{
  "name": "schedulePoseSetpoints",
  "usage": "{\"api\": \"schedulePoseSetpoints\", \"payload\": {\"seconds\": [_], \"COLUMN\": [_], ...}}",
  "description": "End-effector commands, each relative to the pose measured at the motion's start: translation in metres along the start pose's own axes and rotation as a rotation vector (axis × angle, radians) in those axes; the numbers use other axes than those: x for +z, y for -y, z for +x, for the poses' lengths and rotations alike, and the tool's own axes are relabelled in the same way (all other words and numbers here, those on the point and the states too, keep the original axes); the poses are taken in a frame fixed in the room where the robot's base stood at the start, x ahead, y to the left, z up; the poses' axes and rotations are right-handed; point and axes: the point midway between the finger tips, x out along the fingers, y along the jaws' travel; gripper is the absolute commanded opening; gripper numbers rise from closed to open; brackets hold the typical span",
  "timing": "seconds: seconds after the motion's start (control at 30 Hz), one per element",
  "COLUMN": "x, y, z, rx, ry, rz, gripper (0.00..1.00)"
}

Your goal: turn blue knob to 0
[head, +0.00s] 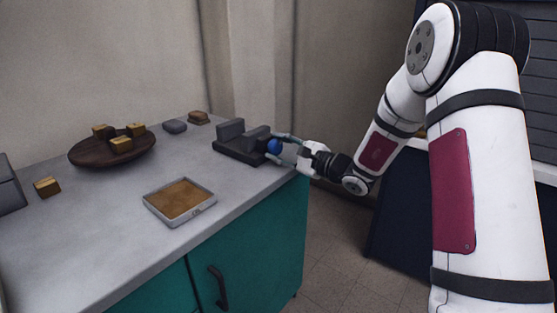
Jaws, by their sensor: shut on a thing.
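The blue knob (274,146) sits on the right side of a dark grey block-like device (239,150) near the far right end of the counter. My gripper (279,145) reaches in from the right, its fingers on either side of the knob and shut on it. The knob's front face and any scale marks are too small to read, so its setting cannot be told. My fingers hide part of the knob.
The grey counter (110,230) also holds a shallow tray (207,209), a dark round wooden dish (85,153) with several yellowish blocks, and a loose block (47,187). A teal cabinet (260,245) stands below.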

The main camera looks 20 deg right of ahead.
Motion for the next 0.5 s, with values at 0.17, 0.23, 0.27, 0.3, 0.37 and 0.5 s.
{"api": "schedulePoseSetpoints", "payload": {"seconds": [0.17,0.23,0.27,0.3,0.37,0.5], "x": [-0.0027,-0.0028,-0.0029,-0.0028,-0.0029,-0.002], "y": [-0.0043,-0.0041,-0.0042,-0.004,-0.0043,-0.0043], "z": [0.0004,0.0002,0.0001,0.0,0.0001,0.0001], "rx": [0.0,-0.001,-0.001,-0.001,0.0,0.0], "ry": [0.002,0.001,0.001,0.0,0.0,0.002], "rz": [-0.147,-0.201,-0.223,-0.252,-0.294,-0.38], "gripper": [0.11,0.11,0.11,0.11,0.11,0.11]}}
